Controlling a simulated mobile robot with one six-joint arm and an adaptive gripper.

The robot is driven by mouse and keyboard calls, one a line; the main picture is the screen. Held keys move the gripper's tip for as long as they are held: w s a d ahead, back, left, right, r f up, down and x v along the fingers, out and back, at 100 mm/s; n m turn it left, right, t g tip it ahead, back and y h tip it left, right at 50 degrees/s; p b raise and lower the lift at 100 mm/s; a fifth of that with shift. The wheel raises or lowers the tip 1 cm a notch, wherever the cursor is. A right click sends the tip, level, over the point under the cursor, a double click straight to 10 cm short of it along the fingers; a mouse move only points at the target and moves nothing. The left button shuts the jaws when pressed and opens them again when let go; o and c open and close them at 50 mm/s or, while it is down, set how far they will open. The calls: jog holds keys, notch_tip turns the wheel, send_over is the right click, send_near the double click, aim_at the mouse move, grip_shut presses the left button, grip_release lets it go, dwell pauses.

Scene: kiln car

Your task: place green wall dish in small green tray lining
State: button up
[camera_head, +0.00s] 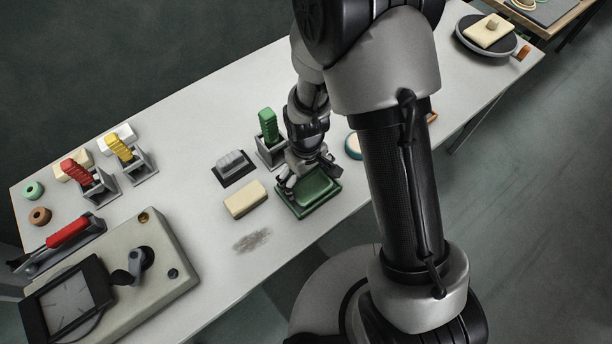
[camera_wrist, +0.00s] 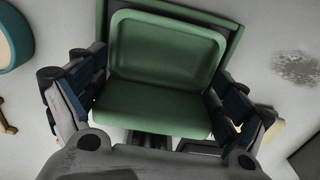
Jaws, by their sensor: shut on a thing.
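The green wall dish (camera_wrist: 165,52) is a shallow rectangular dish with a raised rim and rounded corners. In the head view the dish (camera_head: 318,184) is under my gripper (camera_head: 305,173). In the wrist view my gripper (camera_wrist: 158,98) is shut on the dish, with a dark finger pad on each side of it. The small green tray lining (camera_wrist: 232,28) is darker and squarer, and its edge shows behind the dish. In the head view its front edge (camera_head: 308,208) shows just below the dish. I cannot tell whether the dish touches the lining's floor.
A cream block (camera_head: 245,200) lies left of the lining. A dark-based grey rack (camera_head: 233,167) and a green-handled tool in a grey stand (camera_head: 269,128) are behind it. A round teal-sided pot (camera_head: 353,146) is at right. The table front is clear near a grey smudge.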

jog(key=o, duration=1.1)
jog(key=shift+f, duration=0.1)
notch_tip(320, 180, up, 12)
jog(key=p, duration=0.4)
jog(key=shift+r, duration=0.25)
notch_tip(320, 180, up, 6)
jog(key=m, duration=0.1)
send_over(306, 180)
jog(key=d, duration=0.2)
jog(key=s+d+r+m+t, duration=0.2)
jog(key=s+d+r, duration=0.1)
jog(key=r, duration=0.5)
jog(key=s+d+r+m+t, duration=0.1)
jog(key=s+d+r, duration=0.1)
jog(key=s+r, duration=0.1)
jog(key=s+d+r+m, duration=0.1)
jog(key=s+d+r, duration=0.1)
jog(key=s+r, duration=0.1)
jog(key=s+d+r+m+t, duration=0.1)
jog(key=s+d+r, duration=0.1)
jog(key=s, duration=0.3)
jog(key=shift+s+d+r+m+t, duration=0.15)
jog(key=shift+r+m, duration=0.05)
jog(key=shift+r, duration=0.2)
jog(key=shift+s+d+r+m+t, duration=0.1)
jog(key=shift+r+m+t, duration=0.1)
jog(key=shift+r, duration=0.2)
